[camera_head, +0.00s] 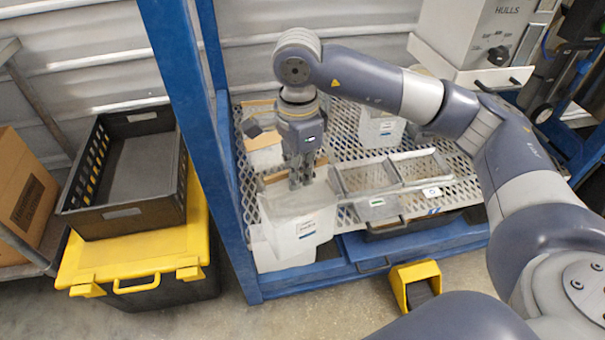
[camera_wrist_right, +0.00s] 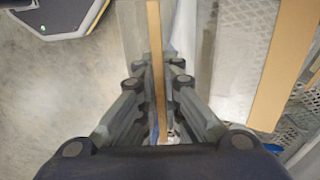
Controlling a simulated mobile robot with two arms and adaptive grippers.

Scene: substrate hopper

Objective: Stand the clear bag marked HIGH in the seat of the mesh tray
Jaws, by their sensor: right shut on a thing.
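My right gripper (camera_head: 303,184) is shut on the brown top strip (camera_wrist_right: 155,62) of a pale, see-through bag (camera_head: 298,205). The bag hangs upright at the shelf's front left; its label is too small to read. In the right wrist view, the fingers (camera_wrist_right: 158,112) close on the strip from both sides. A divided, see-through tray (camera_head: 391,189) with a pale frame lies to the right of the bag, with small tags on its front; I take it for the mesh tray. My left gripper is out of view.
Other pale bags stand behind, at left (camera_head: 264,157) and right (camera_head: 379,127). A blue post (camera_head: 190,95) rises left of the gripper. A black crate (camera_head: 122,218) sits on a yellow-lidded bin (camera_head: 140,255). A yellow pedal box (camera_head: 416,283) is on the floor.

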